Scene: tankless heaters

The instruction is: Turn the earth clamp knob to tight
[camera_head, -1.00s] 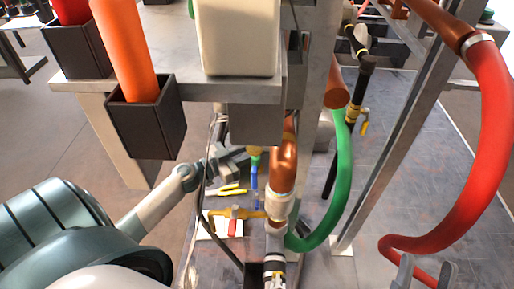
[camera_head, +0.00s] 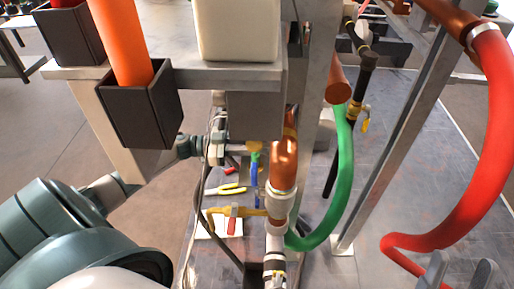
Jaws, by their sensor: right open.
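I cannot make out the earth clamp knob for certain among the fittings below the shelf. A copper pipe (camera_head: 284,168) runs down there into a white collar (camera_head: 278,205). Left of it are a brass fitting with a blue lever (camera_head: 255,185) and a yellow fitting with a red lever (camera_head: 232,220). My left gripper (camera_head: 219,147) is at the left of these fittings, by the shelf's underside and thin cables. Its fingers are too small and covered to read. My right gripper (camera_head: 460,272) is at the lower right, open and empty, well away from the pipes.
A metal shelf (camera_head: 225,84) carries a cream box (camera_head: 238,30). A dark holder (camera_head: 142,108) with an orange cylinder (camera_head: 122,40) hangs in front. A green hose (camera_head: 343,190), a red hose (camera_head: 485,150) and a slanted metal post (camera_head: 402,115) stand to the right.

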